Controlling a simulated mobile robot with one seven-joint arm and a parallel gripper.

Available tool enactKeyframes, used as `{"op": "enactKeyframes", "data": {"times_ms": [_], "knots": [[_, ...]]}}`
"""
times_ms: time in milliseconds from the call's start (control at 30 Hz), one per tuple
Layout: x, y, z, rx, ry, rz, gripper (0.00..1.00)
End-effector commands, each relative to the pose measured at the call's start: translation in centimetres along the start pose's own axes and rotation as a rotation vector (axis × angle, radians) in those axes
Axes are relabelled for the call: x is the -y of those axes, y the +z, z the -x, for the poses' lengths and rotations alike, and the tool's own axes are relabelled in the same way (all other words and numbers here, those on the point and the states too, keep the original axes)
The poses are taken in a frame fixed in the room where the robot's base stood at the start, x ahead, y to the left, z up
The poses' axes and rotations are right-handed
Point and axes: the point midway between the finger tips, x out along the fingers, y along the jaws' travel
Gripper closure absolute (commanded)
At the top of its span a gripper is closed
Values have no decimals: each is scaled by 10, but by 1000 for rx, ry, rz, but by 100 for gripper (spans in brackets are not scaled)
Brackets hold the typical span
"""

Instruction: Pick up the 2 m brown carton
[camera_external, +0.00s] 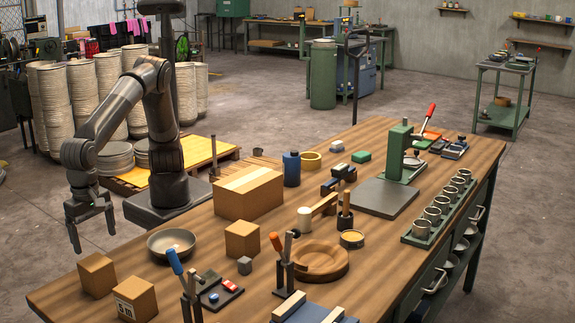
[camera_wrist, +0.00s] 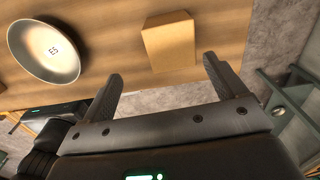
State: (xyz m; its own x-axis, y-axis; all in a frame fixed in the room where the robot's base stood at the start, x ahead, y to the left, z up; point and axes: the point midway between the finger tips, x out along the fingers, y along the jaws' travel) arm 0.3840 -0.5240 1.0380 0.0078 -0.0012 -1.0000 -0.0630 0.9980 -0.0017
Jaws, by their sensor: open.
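Several brown cartons stand on the wooden table. A small plain one (camera_external: 97,274) is at the left edge, and one beside it (camera_external: 134,299) carries a white label that seems to read "5 m". Another small carton (camera_external: 242,240) stands right of the bowl, and a large taped one (camera_external: 248,194) is behind it. I can read no "2 m" label. My gripper (camera_external: 93,239) is open and empty, pointing down by the table's left edge, above and behind the plain carton. In the wrist view, a carton (camera_wrist: 169,40) shows just beyond the open fingers (camera_wrist: 162,70), apart from them.
A shallow metal bowl (camera_external: 171,243) lies near the cartons; it also shows in the wrist view (camera_wrist: 44,52). Concrete floor lies beyond the table's left edge.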

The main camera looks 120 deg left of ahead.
Motion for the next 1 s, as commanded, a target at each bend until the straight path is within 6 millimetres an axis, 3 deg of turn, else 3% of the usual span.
{"op": "enactKeyframes", "data": {"times_ms": [400,667,1000], "knots": [[9,-5,-53,-9,3,-45,11],[10,-4,-69,-9,3,-43,11],[16,-1,-112,-8,3,-42,11]]}}
